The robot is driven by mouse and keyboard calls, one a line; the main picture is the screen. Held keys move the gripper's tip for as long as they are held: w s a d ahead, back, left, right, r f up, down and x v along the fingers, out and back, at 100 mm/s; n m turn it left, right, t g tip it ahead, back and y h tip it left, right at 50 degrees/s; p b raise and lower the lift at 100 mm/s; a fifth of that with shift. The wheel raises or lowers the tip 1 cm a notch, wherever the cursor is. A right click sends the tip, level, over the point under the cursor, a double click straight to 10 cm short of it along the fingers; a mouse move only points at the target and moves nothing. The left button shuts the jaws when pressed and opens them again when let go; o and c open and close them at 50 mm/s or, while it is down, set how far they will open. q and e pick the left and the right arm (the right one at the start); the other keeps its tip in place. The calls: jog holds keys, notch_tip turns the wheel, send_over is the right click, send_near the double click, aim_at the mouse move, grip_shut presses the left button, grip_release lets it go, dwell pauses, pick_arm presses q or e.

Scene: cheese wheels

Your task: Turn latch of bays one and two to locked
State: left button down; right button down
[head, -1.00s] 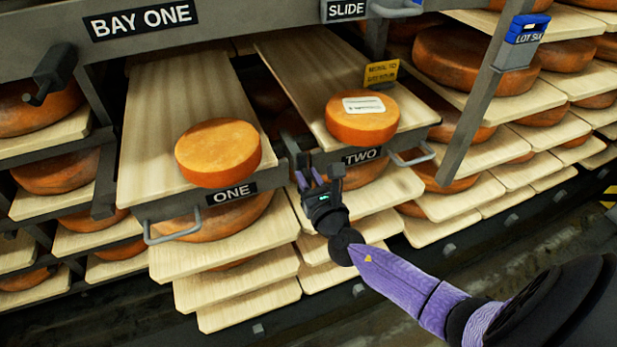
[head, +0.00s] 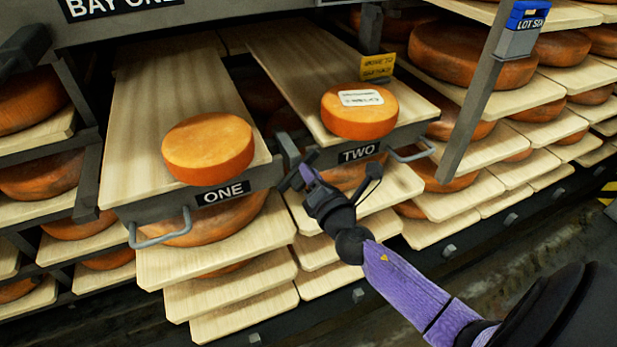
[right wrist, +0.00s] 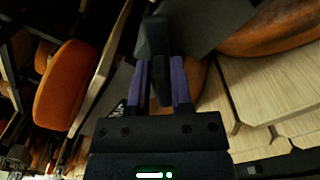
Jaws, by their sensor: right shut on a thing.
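The left drawer board labelled ONE (head: 223,192) and the right drawer board labelled TWO (head: 358,153) each carry an orange cheese wheel, one on ONE (head: 208,150) and one on TWO (head: 359,111). My right gripper (head: 304,178) is at the gap between the two board fronts. It is shut on a dark latch handle (right wrist: 153,40), which shows between its purple fingers in the right wrist view (right wrist: 160,85). In the head view the handle is small and partly hidden by the fingers. Another dark latch (head: 24,52) shows at the upper left, cut by the edge. My left gripper is not in view.
Grey pull handles stick out below ONE (head: 160,232) and beside TWO (head: 412,152). A yellow tag (head: 378,66) stands behind the right cheese. A slanted grey post (head: 485,100) with a blue tag (head: 528,15) is to the right.

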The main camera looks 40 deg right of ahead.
jog(key=m, duration=0.2)
jog(key=shift+d+f+m+b, duration=0.1)
jog(key=shift+f+m+b, duration=0.25)
jog(key=shift+m, duration=0.05)
jog(key=m, duration=0.2)
jog(key=shift+d+f+m, duration=0.1)
jog(key=shift+f+m, duration=0.05)
jog(key=shift+m, duration=0.15)
jog(key=shift+s+f+m, duration=0.1)
jog(key=shift+f+m, duration=0.05)
jog(key=shift+m, duration=0.85)
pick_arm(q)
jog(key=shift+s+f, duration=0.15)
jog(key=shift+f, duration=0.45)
pick_arm(e)
jog(key=shift+f+m, duration=0.1)
jog(key=shift+m, duration=0.6)
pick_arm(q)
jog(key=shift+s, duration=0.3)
pick_arm(e)
jog(key=c, duration=0.5)
grip_release()
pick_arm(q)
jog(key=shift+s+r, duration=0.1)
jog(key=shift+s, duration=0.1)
